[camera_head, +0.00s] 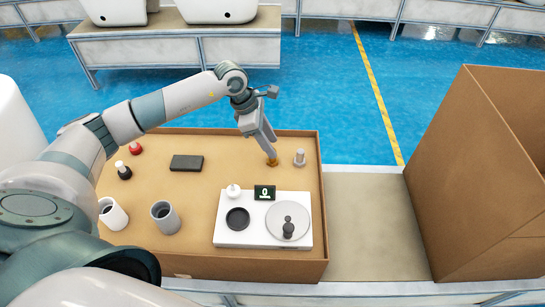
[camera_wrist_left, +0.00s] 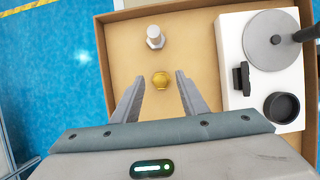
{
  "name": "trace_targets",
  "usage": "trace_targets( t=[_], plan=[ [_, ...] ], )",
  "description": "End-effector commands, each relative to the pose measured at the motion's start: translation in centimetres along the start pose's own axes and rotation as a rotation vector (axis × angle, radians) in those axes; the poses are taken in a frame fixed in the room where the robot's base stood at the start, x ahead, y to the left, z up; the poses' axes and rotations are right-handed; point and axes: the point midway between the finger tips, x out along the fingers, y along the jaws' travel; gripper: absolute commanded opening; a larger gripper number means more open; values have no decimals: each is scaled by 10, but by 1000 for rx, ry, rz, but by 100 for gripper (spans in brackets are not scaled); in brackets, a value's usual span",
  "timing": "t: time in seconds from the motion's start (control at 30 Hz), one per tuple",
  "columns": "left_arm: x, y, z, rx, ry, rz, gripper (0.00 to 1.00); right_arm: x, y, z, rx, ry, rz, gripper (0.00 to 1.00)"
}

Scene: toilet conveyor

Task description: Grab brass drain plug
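The brass drain plug (camera_head: 273,162) stands in the cardboard tray near its far right corner, and it also shows in the left wrist view (camera_wrist_left: 161,80). My left gripper (camera_head: 270,154) reaches down to the plug from above. In the left wrist view my left gripper (camera_wrist_left: 160,79) is open, with the brass plug between the lines of its two fingertips and a gap on each side. No contact shows. In the head view the fingers partly cover the plug. My right gripper is not in view.
A grey metal bolt-like part (camera_head: 299,158) stands close to the right of the plug. A white scale unit (camera_head: 264,238) lies nearer. A black block (camera_head: 187,163), red and black small parts and two cups sit left. A large cardboard box (camera_head: 470,190) stands right.

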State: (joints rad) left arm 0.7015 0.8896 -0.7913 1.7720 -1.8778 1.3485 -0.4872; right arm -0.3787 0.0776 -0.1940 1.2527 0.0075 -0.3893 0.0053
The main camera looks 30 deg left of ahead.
Motion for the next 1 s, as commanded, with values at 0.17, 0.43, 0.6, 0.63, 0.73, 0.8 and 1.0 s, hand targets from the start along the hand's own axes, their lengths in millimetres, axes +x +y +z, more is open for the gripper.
trace_targets(
  t=[0.17, 0.43, 0.6, 0.63, 0.73, 0.8, 1.0],
  plan=[
    [20, 0, -10, -3, 2, -4, 40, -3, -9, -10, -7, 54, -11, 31],
    [42, 1, -10, 0, 0, -2, 40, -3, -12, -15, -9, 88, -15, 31],
    [42, 1, -10, 0, 1, -1, 40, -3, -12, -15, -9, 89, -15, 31],
    [42, 1, -10, 0, 1, -1, 40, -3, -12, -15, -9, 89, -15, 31],
    [42, 1, -10, 0, 1, -1, 40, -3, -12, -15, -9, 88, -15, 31],
    [42, 1, -10, 0, 1, -1, 40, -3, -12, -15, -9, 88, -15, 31],
    [42, 1, -10, 0, 1, -1, 11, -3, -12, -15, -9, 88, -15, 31]
  ],
)
